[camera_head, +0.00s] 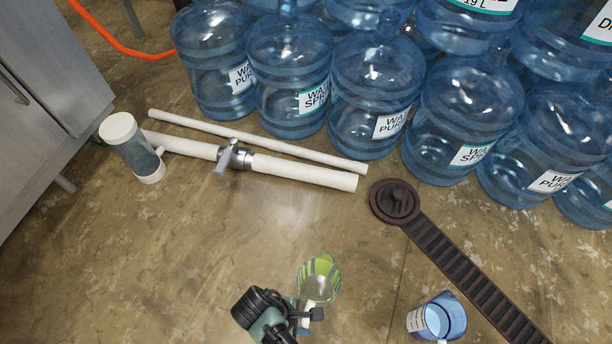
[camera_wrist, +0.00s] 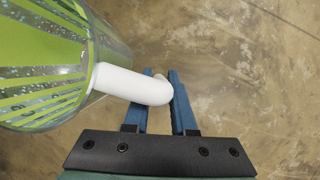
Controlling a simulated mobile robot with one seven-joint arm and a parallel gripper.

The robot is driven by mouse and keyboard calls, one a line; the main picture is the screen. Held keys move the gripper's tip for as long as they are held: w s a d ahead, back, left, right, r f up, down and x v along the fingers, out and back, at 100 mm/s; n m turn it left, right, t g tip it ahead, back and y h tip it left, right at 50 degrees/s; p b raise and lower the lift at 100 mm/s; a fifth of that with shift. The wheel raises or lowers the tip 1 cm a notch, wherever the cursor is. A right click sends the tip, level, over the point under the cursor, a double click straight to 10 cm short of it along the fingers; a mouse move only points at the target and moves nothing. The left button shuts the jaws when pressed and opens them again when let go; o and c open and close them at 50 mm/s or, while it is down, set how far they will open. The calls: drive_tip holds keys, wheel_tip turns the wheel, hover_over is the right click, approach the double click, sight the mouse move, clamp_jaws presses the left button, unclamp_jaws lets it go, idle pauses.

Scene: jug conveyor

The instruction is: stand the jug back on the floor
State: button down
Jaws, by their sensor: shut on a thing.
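The jug (camera_head: 320,267) is clear with green stripes and has a white handle. It is at the lower middle of the head view, and part of its body fills the left of the wrist view (camera_wrist: 40,70). My gripper (camera_head: 306,314) is shut on the jug's white handle (camera_wrist: 125,84); in the wrist view its two blue fingers (camera_wrist: 160,78) sit on either side of the handle's end. I cannot tell whether the jug's base touches the floor (camera_head: 250,225). The base is hidden in both views.
A blue jug (camera_head: 441,316) stands at the lower right beside a dark conveyor strip (camera_head: 460,255) with a round end. White pipes (camera_head: 300,172) with a valve and a clear cylinder (camera_head: 132,150) lie left. Large water bottles (camera_head: 375,85) line the back. Floor left of my gripper is clear.

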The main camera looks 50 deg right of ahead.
wheel_tip(320, 180, down, 6)
drive_tip(key=b, duration=0.3)
drive_tip(key=shift+r+b, duration=0.25)
drive_tip(key=shift+b, duration=0.05)
drive_tip(key=shift+r, duration=0.1)
drive_tip(key=c, duration=0.7)
unclamp_jaws()
drive_tip(key=shift+c, duration=0.2)
drive_tip(key=p+v, duration=0.8)
drive_tip(key=v, duration=0.4)
